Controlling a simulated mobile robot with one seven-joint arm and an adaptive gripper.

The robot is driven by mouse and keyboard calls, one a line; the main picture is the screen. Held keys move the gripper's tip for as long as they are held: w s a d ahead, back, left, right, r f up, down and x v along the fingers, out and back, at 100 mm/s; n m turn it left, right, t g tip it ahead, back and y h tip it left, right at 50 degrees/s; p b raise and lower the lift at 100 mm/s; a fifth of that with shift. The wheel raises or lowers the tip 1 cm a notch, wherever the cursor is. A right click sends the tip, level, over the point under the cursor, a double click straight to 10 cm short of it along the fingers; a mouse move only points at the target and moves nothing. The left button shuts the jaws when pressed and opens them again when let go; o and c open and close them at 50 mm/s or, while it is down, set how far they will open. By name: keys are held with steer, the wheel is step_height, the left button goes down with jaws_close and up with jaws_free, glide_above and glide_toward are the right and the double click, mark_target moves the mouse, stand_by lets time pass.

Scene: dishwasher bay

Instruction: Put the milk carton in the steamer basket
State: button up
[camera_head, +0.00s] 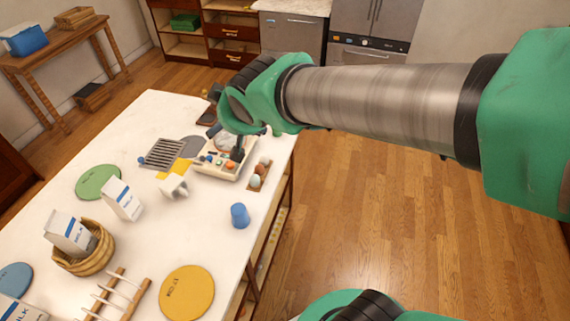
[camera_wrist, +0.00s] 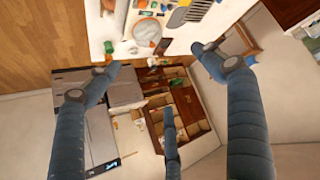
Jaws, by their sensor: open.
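A round wooden steamer basket (camera_head: 106,250) stands on the white table at the left in the head view. A white milk carton (camera_head: 66,232) with a blue stripe leans in it, its lower part hidden by the rim. A second milk carton (camera_head: 122,199) stands on the table behind and right of the basket. Part of a third carton (camera_head: 14,310) shows at the bottom left edge. My gripper (camera_head: 226,142) is over the far right part of the table, well away from the cartons and basket. In the wrist view its fingers (camera_wrist: 157,62) are spread, with nothing between them.
Below my gripper is a cream tray-like toy (camera_head: 212,168) with colored parts. Near it are an egg holder (camera_head: 257,180), a white mug (camera_head: 174,187) and a grey rack (camera_head: 164,153). A blue cup (camera_head: 239,215), yellow disc (camera_head: 187,293), green disc (camera_head: 98,182) and wooden rack (camera_head: 112,290) also lie about.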

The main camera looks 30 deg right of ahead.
steer(key=s+d+m+g, duration=0.1)
steer(key=s+d, duration=0.1)
steer(key=s, duration=0.9)
steer(key=s+d+m+g, duration=0.1)
steer(key=s+d+g, duration=0.1)
steer(key=s, duration=0.9)
steer(key=shift+d+f+m, duration=0.2)
steer(key=shift+d+m, duration=0.1)
steer(key=shift+m, duration=0.1)
step_height(320, 180, down, 4)
steer(key=b, duration=0.3)
steer(key=shift+r+b, duration=0.15)
steer(key=shift+b, duration=0.2)
